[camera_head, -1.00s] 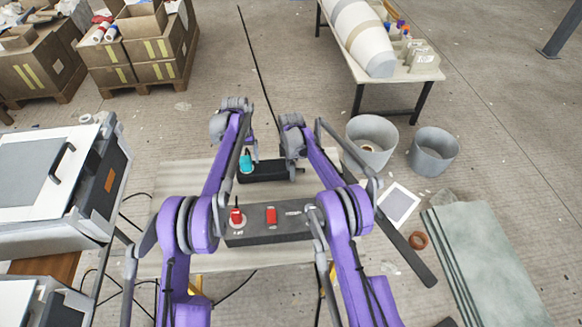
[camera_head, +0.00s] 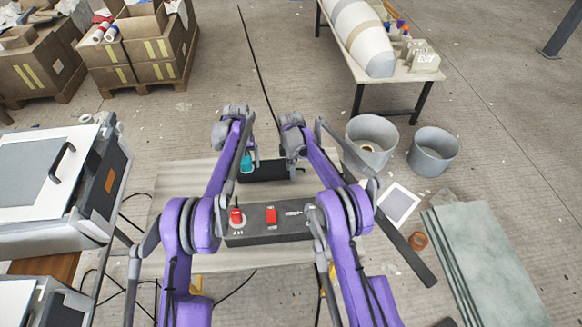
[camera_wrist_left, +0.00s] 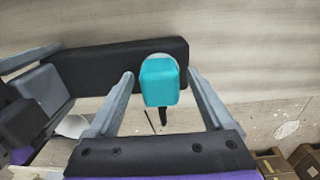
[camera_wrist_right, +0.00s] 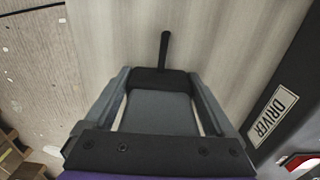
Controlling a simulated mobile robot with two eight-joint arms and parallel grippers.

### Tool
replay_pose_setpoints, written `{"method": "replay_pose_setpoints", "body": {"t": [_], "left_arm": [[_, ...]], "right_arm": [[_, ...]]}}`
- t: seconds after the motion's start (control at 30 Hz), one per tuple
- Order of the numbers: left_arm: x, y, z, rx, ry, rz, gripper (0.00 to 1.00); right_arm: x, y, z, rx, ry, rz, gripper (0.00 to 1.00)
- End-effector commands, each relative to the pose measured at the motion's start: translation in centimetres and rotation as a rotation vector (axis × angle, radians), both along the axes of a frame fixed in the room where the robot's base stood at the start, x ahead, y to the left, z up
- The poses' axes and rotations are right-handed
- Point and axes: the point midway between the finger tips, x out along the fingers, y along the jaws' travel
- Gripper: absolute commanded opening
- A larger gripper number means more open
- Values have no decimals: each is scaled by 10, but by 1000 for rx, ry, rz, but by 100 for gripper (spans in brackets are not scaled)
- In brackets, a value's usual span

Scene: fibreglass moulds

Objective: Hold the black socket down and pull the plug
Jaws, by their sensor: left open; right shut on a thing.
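The black socket (camera_head: 265,171) is a long dark block lying on the pale board in the head view. The teal plug (camera_head: 246,162) sits at its left end. In the left wrist view, the teal plug (camera_wrist_left: 160,82) stands at the socket's (camera_wrist_left: 110,68) pale round face, with a short dark cable below. My left gripper (camera_wrist_left: 160,76) is open, with one finger on each side of the plug. My right gripper (camera_wrist_right: 158,78) is shut on the other end of the black socket (camera_wrist_right: 158,82). A short dark stub sticks out from that end.
A dark box marked DRIVER (camera_wrist_right: 272,117) lies close beside my right gripper. In the head view this box (camera_head: 255,237) has a red knob (camera_head: 236,216) and a red switch (camera_head: 271,215). The pale board (camera_head: 182,190) is clear left of the socket. Grey buckets (camera_head: 432,153) stand right.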

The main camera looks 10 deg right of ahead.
Motion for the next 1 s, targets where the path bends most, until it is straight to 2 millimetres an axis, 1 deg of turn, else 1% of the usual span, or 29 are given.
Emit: {"method": "replay_pose_setpoints", "body": {"t": [0.33, 0.47, 0.5, 0.57, 0.6, 0.67, 0.7, 0.77, 0.8, 1.0], "left_arm": [[0, 0, 0, 0, 0, 0, 85], [0, 0, 0, 0, 0, 0, 62], [0, 0, 0, 0, 0, 0, 54], [0, 0, 0, 0, 0, 0, 44], [0, 0, 0, 0, 0, 0, 36], [0, 0, 0, 0, 0, 0, 26], [0, 0, 0, 0, 0, 0, 18], [0, 0, 0, 0, 0, 0, 8], [0, 0, 0, 0, 0, 0, 0], [0, 0, 0, 0, 0, 0, 0]], "right_arm": [[0, 0, 0, 0, 0, 0, 0], [0, 0, 0, 0, 0, 0, 0], [0, 0, 0, 0, 0, 0, 0], [0, 0, 0, 0, 0, 0, 0], [0, 0, 0, 0, 0, 0, 0], [0, 0, 0, 0, 0, 0, 0], [0, 0, 0, 0, 0, 0, 0], [0, 0, 0, 0, 0, 0, 0], [0, 0, 0, 0, 0, 0, 0], [0, 0, 0, 0, 0, 0, 0]]}}
